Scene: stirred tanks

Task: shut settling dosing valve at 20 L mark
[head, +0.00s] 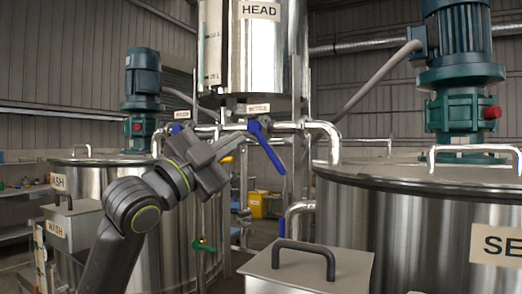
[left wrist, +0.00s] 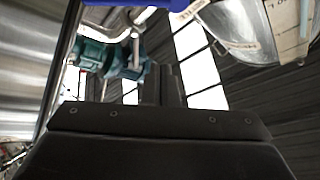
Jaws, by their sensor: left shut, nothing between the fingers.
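The settling dosing valve has a blue lever (head: 268,147) under a small tag reading SETTLE (head: 258,107). The lever slants down to the right from the horizontal pipe below the head tank (head: 260,60). A pale sight gauge (head: 212,50) with marks runs up that tank's left side; its liquid level is too small to read. My left gripper (head: 240,139) is shut and empty, its tips just left of the lever's upper end; I cannot tell if they touch. In the left wrist view a blue bar, likely a lever (left wrist: 135,3), crosses the top edge. My right gripper is out of view.
A second blue lever (head: 177,128) sits on the pipe to the left. A green-handled valve (head: 204,246) is lower down. A large tank (head: 400,225) labelled SE stands right, and a wash tank (head: 90,178) left. A grey box with a handle (head: 310,272) is at front.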

